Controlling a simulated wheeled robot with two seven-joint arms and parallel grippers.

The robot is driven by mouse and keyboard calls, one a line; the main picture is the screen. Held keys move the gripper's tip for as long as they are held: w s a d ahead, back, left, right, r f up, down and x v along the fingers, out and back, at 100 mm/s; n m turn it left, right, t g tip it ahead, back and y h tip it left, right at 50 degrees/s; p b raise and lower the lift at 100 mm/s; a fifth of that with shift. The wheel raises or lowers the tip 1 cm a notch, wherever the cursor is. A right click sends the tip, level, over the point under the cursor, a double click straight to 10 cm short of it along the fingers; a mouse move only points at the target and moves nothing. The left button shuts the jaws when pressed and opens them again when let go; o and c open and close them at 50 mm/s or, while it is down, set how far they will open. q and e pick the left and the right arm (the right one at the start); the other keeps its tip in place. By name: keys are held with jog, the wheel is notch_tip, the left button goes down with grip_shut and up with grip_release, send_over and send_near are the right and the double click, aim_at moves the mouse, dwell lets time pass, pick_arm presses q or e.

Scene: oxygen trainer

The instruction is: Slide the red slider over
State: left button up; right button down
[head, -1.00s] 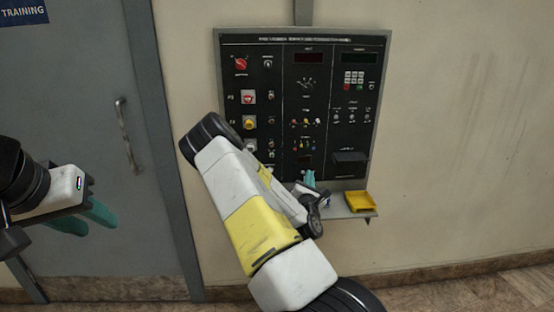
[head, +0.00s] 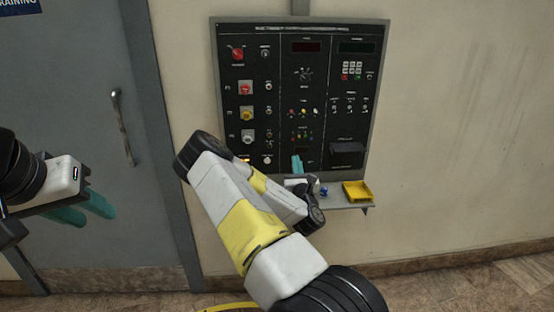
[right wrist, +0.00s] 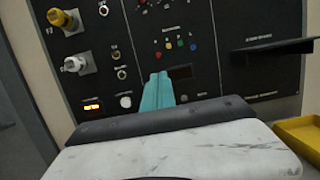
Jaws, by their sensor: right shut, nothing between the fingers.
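The dark control panel (head: 234,57) hangs on the wall. In the right wrist view, a small red control (right wrist: 168,45) sits in a cluster of coloured controls on the panel. It is too small to tell whether it is the red slider, or how it is set. My right gripper (head: 297,163) is shut and empty, with its teal fingers pointing up at the panel's lower middle. In the right wrist view the fingertips (right wrist: 159,77) appear below the coloured cluster; contact with the panel cannot be told. My left gripper (head: 82,212) is open and empty, far left by the door.
A yellow tray (head: 357,192) rests on the shelf (head: 349,207) under the panel. A black ledge (head: 347,148) juts from the panel's lower right. Knobs, including a yellow one (right wrist: 63,20) and a white one (right wrist: 78,64), protrude left of my right fingers. A grey door (head: 90,60) stands left.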

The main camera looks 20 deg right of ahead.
aim_at(292, 142)
jog(key=x, duration=0.7)
jog(key=shift+w+d, duration=0.1)
jog(key=shift+w, duration=0.2)
jog(key=shift+r, duration=0.2)
